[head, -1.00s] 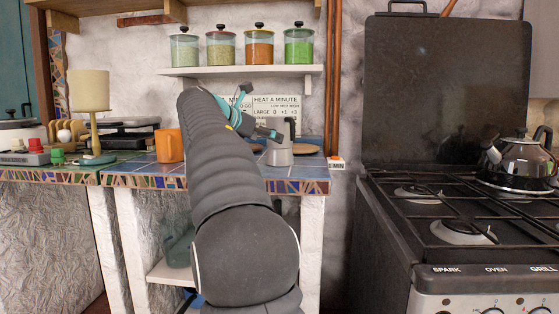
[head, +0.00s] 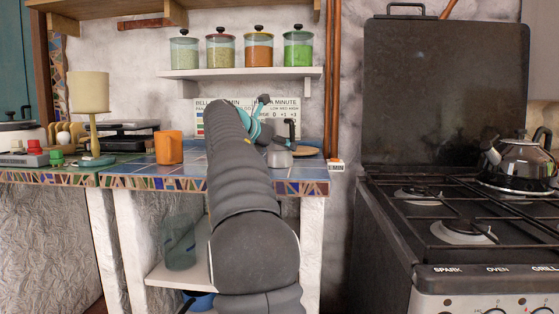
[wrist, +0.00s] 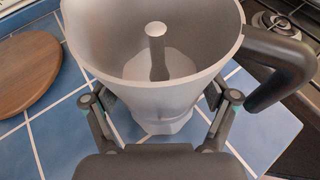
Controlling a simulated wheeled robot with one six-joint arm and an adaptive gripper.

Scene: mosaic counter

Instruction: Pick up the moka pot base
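The moka pot base (head: 281,158) is a grey metal vessel with a black handle, upright on the blue-tiled counter and partly hidden by my arm in the head view. In the wrist view, the open-topped pot (wrist: 200,98) shows a post inside, and its handle sticks out to the right. My gripper (wrist: 163,101) has its fingers spread, one on each side of the pot's lower part. The fingertips are partly hidden by the pot wall, and I see no clear grip. In the head view my gripper (head: 265,137) is at the pot's left.
A round wooden board (wrist: 25,72) lies left of the pot in the wrist view. An orange mug (head: 169,147) stands left of my arm. The stove (head: 450,220) is to the right with a kettle (head: 519,160). A shelf (head: 240,73) with jars is above.

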